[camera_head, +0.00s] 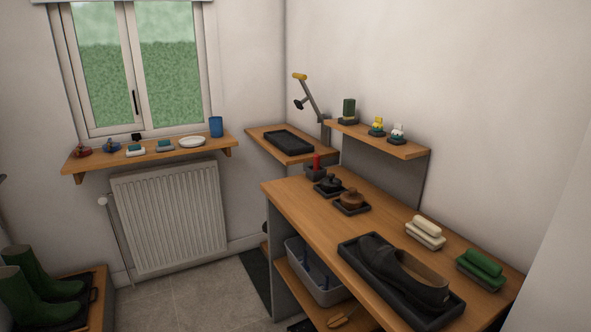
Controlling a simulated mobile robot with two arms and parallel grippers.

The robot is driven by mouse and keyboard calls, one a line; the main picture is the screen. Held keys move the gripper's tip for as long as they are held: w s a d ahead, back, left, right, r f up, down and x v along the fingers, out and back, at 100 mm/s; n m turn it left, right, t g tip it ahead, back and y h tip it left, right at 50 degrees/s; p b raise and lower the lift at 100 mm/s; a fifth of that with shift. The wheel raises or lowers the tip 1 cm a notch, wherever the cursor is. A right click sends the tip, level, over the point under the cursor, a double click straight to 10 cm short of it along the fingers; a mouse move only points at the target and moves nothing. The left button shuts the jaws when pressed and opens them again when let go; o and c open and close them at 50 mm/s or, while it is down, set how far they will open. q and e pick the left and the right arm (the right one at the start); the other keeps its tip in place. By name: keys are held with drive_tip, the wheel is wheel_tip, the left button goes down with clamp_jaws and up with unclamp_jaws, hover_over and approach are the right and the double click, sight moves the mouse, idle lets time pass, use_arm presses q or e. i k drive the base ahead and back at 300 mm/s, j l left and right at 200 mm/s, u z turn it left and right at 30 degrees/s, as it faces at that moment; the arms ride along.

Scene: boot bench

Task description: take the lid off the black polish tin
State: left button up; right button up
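The black polish tin (330,185) sits on a small dark square base near the far end of the wooden bench top (390,218). Its lid has a dark knob on top and appears to be on the tin. A similar brown tin (351,199) sits just in front of it to the right, on its own dark base. Neither of my grippers shows in the head view.
A black shoe (400,274) lies in a dark tray on the bench. A cream brush (425,231) and a green brush (481,266) lie to its right. A red item (317,162) stands in a dark holder behind the black tin. A shelf (405,147) overhangs the bench's back.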

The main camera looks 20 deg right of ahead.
sight(330, 182)
drive_tip(key=i+j+z, duration=0.1)
drive_tip(key=i+z, duration=0.35)
drive_tip(key=i+j+z, duration=0.3)
drive_tip(key=i+z, duration=0.15)
drive_tip(key=i+j+z, duration=0.85)
drive_tip(key=j, duration=0.2)
